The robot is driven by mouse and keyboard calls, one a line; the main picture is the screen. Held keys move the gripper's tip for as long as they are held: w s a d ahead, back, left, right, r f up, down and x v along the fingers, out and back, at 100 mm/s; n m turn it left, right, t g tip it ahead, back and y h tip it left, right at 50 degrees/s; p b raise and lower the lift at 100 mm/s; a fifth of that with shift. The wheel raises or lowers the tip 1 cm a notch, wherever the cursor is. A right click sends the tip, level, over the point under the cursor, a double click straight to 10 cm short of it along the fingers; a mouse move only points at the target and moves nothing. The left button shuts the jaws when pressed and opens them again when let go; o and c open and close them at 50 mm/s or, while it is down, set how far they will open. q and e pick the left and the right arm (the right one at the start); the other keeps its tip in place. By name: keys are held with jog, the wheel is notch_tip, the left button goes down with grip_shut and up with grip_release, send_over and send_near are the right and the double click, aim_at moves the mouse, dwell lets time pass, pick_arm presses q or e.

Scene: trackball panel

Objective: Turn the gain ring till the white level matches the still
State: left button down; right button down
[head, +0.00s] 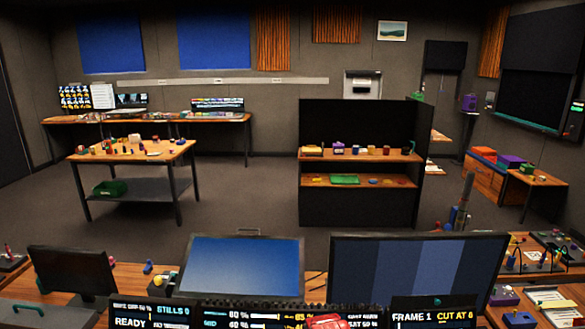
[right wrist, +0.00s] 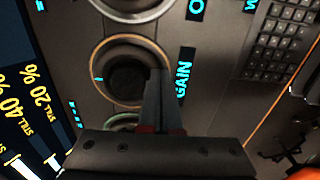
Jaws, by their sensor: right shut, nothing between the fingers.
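The gain ring (right wrist: 103,91), a dark round ring with a tan rim and a cyan mark, lies on the panel in the right wrist view, beside the cyan "GAIN" label (right wrist: 183,80). My right gripper (right wrist: 159,78) is shut and empty. Its fingertips overlap the ring's right edge in the picture; I cannot tell whether they touch it. The level readout (right wrist: 22,88) at the left shows "STILL 40 %" and "STILL 20 %" with white bars. In the head view a monitor (head: 415,268) shows vertical blue bands. My left gripper is not in view.
A second ring (right wrist: 135,8) lies above and another (right wrist: 122,122) below, partly hidden. A keyboard (right wrist: 285,45) is at the upper right. In the head view a blue monitor (head: 243,265) and a readout strip (head: 265,316) line the desk.

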jog(key=shift+s+a+m, duration=0.15)
jog(key=shift+a+m, duration=0.25)
jog(key=shift+m, duration=0.6)
jog(key=shift+f+b, duration=0.1)
jog(key=shift+b, duration=0.2)
jog(key=shift+a+m, duration=0.25)
jog(key=shift+m, duration=0.35)
jog(key=shift+a+m+b, duration=0.15)
jog(key=shift+m+b, duration=0.15)
jog(key=shift+m, duration=0.1)
jog(key=shift+a+m+b, duration=0.15)
jog(key=shift+m+b, duration=0.2)
jog(key=shift+m, duration=0.05)
jog(key=shift+a+m, duration=0.2)
jog(key=shift+m, duration=0.4)
